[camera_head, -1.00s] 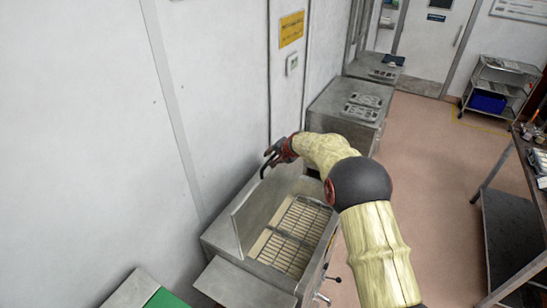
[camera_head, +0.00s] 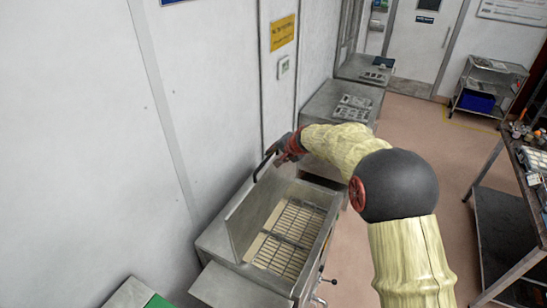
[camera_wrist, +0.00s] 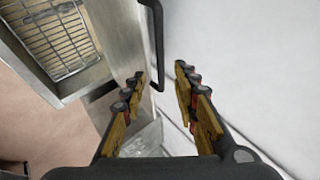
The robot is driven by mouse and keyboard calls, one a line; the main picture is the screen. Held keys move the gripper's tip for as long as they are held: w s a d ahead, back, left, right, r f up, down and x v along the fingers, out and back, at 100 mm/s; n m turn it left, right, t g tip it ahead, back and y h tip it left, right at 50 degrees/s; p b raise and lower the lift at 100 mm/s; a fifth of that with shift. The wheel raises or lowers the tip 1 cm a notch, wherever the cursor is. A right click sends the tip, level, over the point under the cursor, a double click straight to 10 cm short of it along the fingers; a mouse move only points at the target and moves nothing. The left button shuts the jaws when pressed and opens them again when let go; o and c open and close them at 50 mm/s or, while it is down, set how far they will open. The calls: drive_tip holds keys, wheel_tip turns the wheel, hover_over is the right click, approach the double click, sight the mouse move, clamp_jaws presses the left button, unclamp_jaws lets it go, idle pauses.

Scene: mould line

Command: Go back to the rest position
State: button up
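My gripper (camera_head: 284,152) is beside the handle on the raised lid (camera_head: 254,212) of a steel tank with wire racks (camera_head: 289,240) inside. In the wrist view my gripper (camera_wrist: 164,82) has its two fingers spread apart with nothing between them. The black lid handle (camera_wrist: 154,40) runs just beyond the fingertips, nearer the left finger. The tank's open top and rack (camera_wrist: 55,38) show at the upper left there. I cannot tell whether a finger touches the handle.
The wall (camera_head: 205,60) is close on the left. More steel units (camera_head: 350,103) stand behind the tank. A workbench (camera_head: 510,225) is on the right, and a cart with a blue bin (camera_head: 477,101) is at the back. The floor (camera_head: 440,150) between is clear.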

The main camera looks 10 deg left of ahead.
drive_tip(key=shift+d+r, duration=0.1)
drive_tip(key=shift+r, duration=0.05)
idle(0.3)
drive_tip(key=s+d+f+n+g, duration=0.25)
drive_tip(key=s+f, duration=0.35)
drive_tip(key=s, duration=0.4)
drive_tip(key=s+d+n+g+h+b, duration=0.1)
drive_tip(key=s+d+b, duration=0.35)
drive_tip(key=s, duration=0.35)
drive_tip(key=s+d+f+n+g+h+b, duration=0.1)
drive_tip(key=s+d+b, duration=0.3)
drive_tip(key=s, duration=0.5)
drive_tip(key=s+d+n+g+h+b, duration=0.1)
drive_tip(key=s+d+n+b, duration=0.15)
drive_tip(key=s+d, duration=0.45)
drive_tip(key=s+d+f+t+b, duration=0.1)
drive_tip(key=s+d+f+b, duration=0.1)
drive_tip(key=s+b, duration=0.3)
drive_tip(key=s+d+f+m+t+h+b, duration=0.1)
drive_tip(key=s+d+f+b, duration=0.2)
drive_tip(key=s+b, duration=0.3)
drive_tip(key=s+d+f+t+h+b, duration=0.1)
drive_tip(key=s+d+f+t+b, duration=0.1)
drive_tip(key=s+d+b, duration=0.3)
drive_tip(key=shift+s+f+b, duration=0.55)
drive_tip(key=shift+s+f, duration=0.1)
drive_tip(key=shift+s, duration=0.2)
